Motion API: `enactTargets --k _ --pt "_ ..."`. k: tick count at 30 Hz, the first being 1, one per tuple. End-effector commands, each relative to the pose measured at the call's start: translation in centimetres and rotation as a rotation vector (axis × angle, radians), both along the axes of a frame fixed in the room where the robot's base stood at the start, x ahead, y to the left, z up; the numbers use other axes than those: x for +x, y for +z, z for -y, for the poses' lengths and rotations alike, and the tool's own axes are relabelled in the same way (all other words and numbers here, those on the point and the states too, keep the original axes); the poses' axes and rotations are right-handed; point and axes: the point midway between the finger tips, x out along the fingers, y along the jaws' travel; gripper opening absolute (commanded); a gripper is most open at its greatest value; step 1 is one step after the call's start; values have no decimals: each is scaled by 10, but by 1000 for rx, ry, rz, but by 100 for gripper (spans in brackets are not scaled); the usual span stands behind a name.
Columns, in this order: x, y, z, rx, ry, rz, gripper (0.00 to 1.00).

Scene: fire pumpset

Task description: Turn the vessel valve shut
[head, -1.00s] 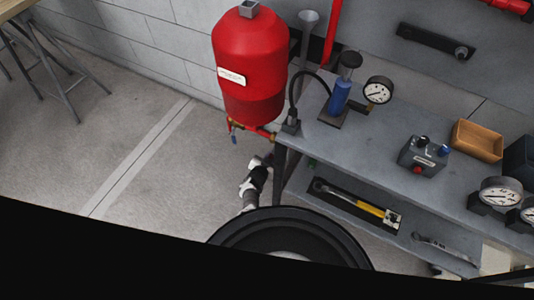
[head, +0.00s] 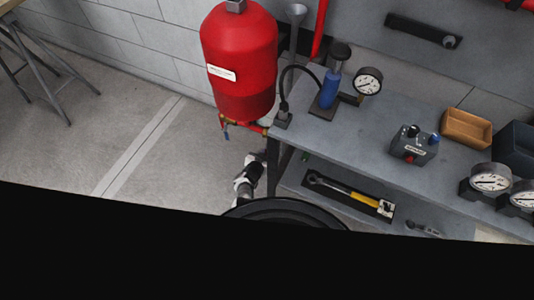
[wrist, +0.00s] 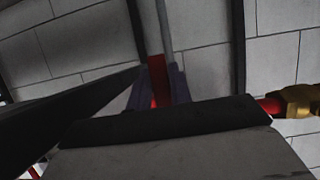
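The red vessel (head: 238,65) hangs by the grey wall at the left end of the bench in the head view. Under it runs a thin red pipe with brass fittings (head: 252,129). A small valve with a blue handle (head: 226,132) shows at the left end of this pipe. My gripper (head: 254,160) is below and to the right of that valve, apart from it in the picture; its fingers are too small there to read. The wrist view shows a brass fitting (wrist: 299,101) on a red pipe at the right edge. Dark and grey parts fill its lower half, and no valve handle is clear.
The grey bench (head: 385,125) stands to the right, with a blue hand pump (head: 330,88), gauges and a wooden tray (head: 466,127) on it. Its lower shelf holds a yellow-handled wrench (head: 357,197). The floor left of the vessel is open.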

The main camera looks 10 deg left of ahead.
Motion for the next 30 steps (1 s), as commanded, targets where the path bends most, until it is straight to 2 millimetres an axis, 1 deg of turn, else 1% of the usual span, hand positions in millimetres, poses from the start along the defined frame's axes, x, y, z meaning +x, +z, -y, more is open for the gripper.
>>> enactTargets --k 1,3,4,12,16,20,30 --pt "0 0 1 0 -1 1 27" --pt "0 0 0 1 -2 1 36" --pt "0 0 0 1 -2 1 39" --pt "-1 0 -1 3 0 -1 39" --pt "-7 4 -3 3 1 -2 39" --pt "-22 14 -9 2 4 -3 39" --pt "-79 41 -30 2 4 -3 39"
